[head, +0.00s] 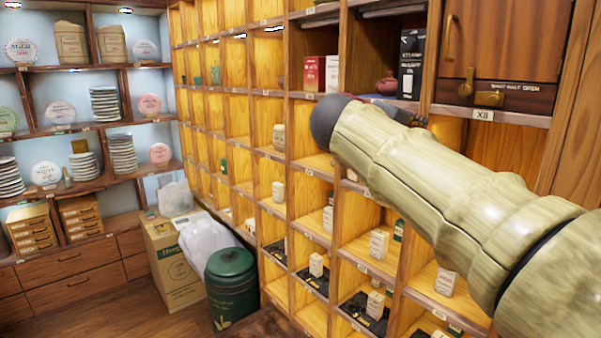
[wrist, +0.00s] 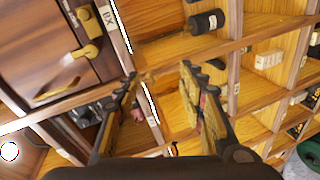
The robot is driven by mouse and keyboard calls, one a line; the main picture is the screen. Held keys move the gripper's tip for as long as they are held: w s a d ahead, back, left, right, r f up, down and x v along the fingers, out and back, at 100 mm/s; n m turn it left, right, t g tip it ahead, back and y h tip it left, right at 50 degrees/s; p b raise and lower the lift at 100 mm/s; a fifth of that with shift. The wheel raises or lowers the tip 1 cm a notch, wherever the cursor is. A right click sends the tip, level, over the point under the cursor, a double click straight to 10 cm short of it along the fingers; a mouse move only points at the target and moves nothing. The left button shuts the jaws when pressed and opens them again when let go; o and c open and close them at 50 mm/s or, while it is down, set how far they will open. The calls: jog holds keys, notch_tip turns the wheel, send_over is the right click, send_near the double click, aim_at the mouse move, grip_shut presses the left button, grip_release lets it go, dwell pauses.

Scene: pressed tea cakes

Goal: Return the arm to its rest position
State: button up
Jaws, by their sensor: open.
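My arm (head: 440,180) reaches in from the right of the head view, in front of the wooden shelf wall. It is raised and stretched across several cubbies. In the head view my gripper is mostly hidden behind the arm. In the wrist view my gripper (wrist: 158,75) shows its two fingers spread apart with nothing between them. It is open and faces the cubbies. A wooden cabinet door with a brass latch (wrist: 88,50) lies to the left of the fingers.
The cubby wall (head: 243,130) holds small boxes, and a reddish teapot (head: 387,84) sits in an upper cubby. The brass latch (head: 489,98) is close above the arm. A green canister (head: 231,285) and a cardboard box (head: 172,262) stand on the floor at left.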

jog(key=s+a+f+g+y, duration=0.15)
jog(key=s+f, duration=0.25)
jog(key=f, duration=0.5)
jog(key=s+a+f+m+g+y, duration=0.1)
jog(key=s+a+f+y, duration=0.2)
jog(key=f, duration=0.5)
jog(key=s+f+g+y, duration=0.25)
jog(key=s+f, duration=0.25)
jog(key=f, duration=0.4)
jog(key=s+a+f+m+y, duration=0.1)
jog(key=s+f+m+y, duration=0.1)
jog(key=s+f, duration=0.5)
jog(key=s+a+f+m+y, duration=0.1)
jog(key=s+f, duration=0.5)
jog(key=s, duration=0.8)
jog(key=shift+a+f+m+y, duration=0.3)
jog(key=shift+m+y, duration=0.3)
jog(key=shift+m, duration=0.4)
